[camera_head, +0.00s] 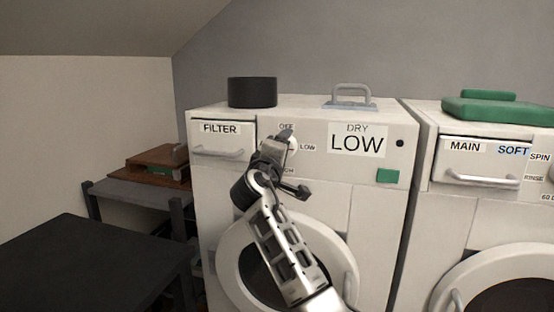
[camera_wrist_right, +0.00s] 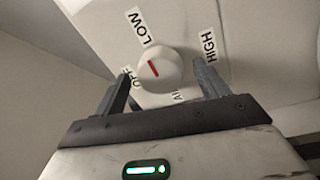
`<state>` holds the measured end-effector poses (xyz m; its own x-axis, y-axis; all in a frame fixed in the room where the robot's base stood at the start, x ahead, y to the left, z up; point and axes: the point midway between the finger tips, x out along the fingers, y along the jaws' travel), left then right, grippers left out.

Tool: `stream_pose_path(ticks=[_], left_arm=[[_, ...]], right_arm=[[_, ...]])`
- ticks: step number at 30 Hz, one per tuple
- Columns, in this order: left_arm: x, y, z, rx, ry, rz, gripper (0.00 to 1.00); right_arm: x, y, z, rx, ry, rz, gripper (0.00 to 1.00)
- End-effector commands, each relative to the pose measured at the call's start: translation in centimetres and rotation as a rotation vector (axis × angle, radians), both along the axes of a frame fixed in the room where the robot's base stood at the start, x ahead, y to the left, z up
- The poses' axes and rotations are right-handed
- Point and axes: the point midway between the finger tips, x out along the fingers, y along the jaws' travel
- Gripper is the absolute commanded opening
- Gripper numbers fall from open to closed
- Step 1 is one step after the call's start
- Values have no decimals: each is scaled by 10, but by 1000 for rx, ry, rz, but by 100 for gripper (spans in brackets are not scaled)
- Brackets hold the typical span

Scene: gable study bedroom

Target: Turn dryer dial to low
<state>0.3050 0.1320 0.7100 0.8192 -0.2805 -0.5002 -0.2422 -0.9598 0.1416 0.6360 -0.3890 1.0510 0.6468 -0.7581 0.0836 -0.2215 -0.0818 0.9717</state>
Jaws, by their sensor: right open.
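The dryer (camera_head: 350,205) is a white front-loader, and its display panel (camera_head: 357,139) reads DRY LOW. The round white dial (camera_head: 293,146) is partly hidden by my right gripper (camera_head: 286,138) in the head view. In the right wrist view the dial (camera_wrist_right: 172,66) has a red mark that points up-left, toward the LOW label (camera_wrist_right: 140,27). The OFF label (camera_wrist_right: 125,80) and HIGH label (camera_wrist_right: 209,45) sit to either side. My right gripper (camera_wrist_right: 162,72) is open, with one finger on each side of the dial and visible gaps between. My left gripper is not in view.
A black cylinder (camera_head: 252,92) and a grey-blue handled item (camera_head: 350,99) stand on the dryer. A filter drawer (camera_head: 222,141) is left of the dial. A washer (camera_head: 470,218) with a green item (camera_head: 497,111) on top stands right. A dark table (camera_head: 95,265) is front left.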

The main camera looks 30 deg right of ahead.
Motion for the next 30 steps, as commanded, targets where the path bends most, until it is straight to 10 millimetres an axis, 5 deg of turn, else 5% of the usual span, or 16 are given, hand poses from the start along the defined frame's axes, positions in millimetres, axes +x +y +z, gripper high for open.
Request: stream_pose_path(ticks=[18, 30], left_arm=[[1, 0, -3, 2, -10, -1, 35], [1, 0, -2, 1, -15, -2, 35]], right_arm=[[-81, 96, -12, 3, 2, 4, 73], [-102, 120, -14, 1, 2, -1, 73]])
